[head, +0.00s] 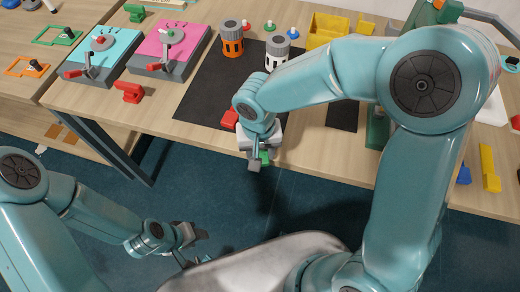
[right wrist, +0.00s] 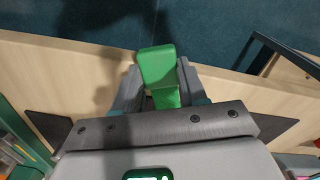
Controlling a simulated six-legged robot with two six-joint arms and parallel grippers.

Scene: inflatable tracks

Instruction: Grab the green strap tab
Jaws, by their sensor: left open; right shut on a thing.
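The green strap tab (right wrist: 157,68) is between the two fingers of my right gripper (right wrist: 160,88) in the right wrist view. The gripper is shut on it, and the tab's wide end sticks out past the fingertips. In the head view, a small part of the green tab (head: 265,156) shows at the fingers of my right gripper (head: 259,160). It is in front of the table's near edge, over the blue floor. My left gripper (head: 190,238) is low at the lower left, open and empty, away from the table.
The wooden table (head: 330,150) carries a black mat (head: 205,95), a red block (head: 230,118) partly behind my right arm, and a red handle-shaped piece (head: 128,91). Cyan (head: 105,50) and pink (head: 168,45) clamp boxes stand left. Orange (head: 232,40) and white (head: 277,50) cylinders stand at the back.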

